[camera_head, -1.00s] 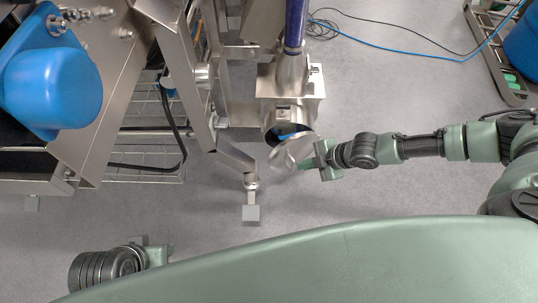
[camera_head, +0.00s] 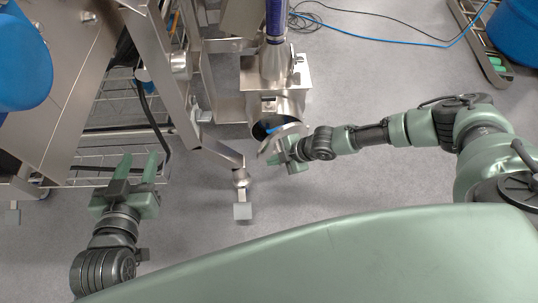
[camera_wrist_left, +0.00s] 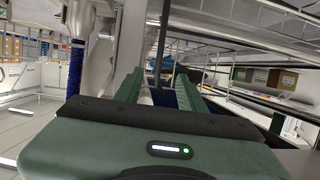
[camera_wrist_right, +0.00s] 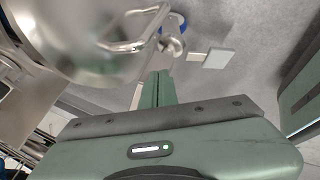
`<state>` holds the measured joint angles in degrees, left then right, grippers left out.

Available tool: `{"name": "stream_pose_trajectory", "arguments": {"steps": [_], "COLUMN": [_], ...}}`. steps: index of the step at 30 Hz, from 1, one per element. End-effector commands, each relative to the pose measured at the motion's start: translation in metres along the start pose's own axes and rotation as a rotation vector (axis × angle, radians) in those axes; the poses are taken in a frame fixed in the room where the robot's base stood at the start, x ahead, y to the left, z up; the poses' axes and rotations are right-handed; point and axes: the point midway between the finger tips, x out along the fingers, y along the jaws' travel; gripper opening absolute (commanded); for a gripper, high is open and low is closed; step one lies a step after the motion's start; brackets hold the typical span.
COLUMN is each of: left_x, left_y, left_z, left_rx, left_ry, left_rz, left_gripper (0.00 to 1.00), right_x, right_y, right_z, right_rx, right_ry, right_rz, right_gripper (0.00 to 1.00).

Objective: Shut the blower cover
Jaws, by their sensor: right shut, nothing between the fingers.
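The blower (camera_head: 275,75) is a steel housing with a round opening at its lower end. Its cover (camera_head: 280,139) is a round shiny metal lid, tilted and standing partly open in front of that opening. In the right wrist view the cover (camera_wrist_right: 70,40) fills the upper left, with a bent wire handle (camera_wrist_right: 135,35). My right gripper (camera_head: 280,158) is shut and empty at the cover's lower right side; whether it touches the cover is unclear. My left gripper (camera_head: 138,165) is open and empty, well left of the blower; its spread fingers show in the left wrist view (camera_wrist_left: 160,90).
A steel frame leg with a square foot (camera_head: 242,211) stands just left of and below the cover. A wire rack (camera_head: 110,120) lies beyond my left gripper. A blue cable (camera_head: 390,42) runs over the floor at the back right.

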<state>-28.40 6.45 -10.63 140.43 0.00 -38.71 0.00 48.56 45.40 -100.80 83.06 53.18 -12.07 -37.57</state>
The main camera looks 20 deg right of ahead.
Motion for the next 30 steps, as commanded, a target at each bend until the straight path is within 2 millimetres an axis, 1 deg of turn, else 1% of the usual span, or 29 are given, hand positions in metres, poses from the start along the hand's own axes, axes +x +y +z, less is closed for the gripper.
{"name": "stream_pose_trajectory", "arguments": {"steps": [3,6,9,12,18,30], "left_x": [0.003,0.002,0.000,-0.003,-0.005,-0.005], "left_y": [0.004,0.006,0.008,0.009,0.010,0.010], "left_z": [-0.023,-0.041,-0.056,-0.067,-0.075,-0.073], "left_rx": [-0.001,-0.002,-0.004,-0.004,-0.005,-0.005], "left_ry": [0.127,0.221,0.295,0.348,0.389,0.375], "left_rz": [0.008,0.014,0.018,0.021,0.023,0.022], "left_gripper": [0.40,0.40,0.40,0.40,0.40,0.40], "right_x": [0.007,0.010,0.012,0.013,0.013,0.014], "right_y": [0.011,0.015,0.020,0.023,0.026,0.026], "right_z": [0.001,0.000,0.001,0.001,0.000,0.000], "right_rx": [-0.004,-0.003,-0.002,-0.002,-0.002,0.003], "right_ry": [-0.001,0.000,0.000,-0.001,-0.001,-0.002], "right_rz": [0.002,0.000,0.000,-0.001,-0.001,0.000], "right_gripper": [0.00,0.00,0.00,0.00,0.00,0.00]}}
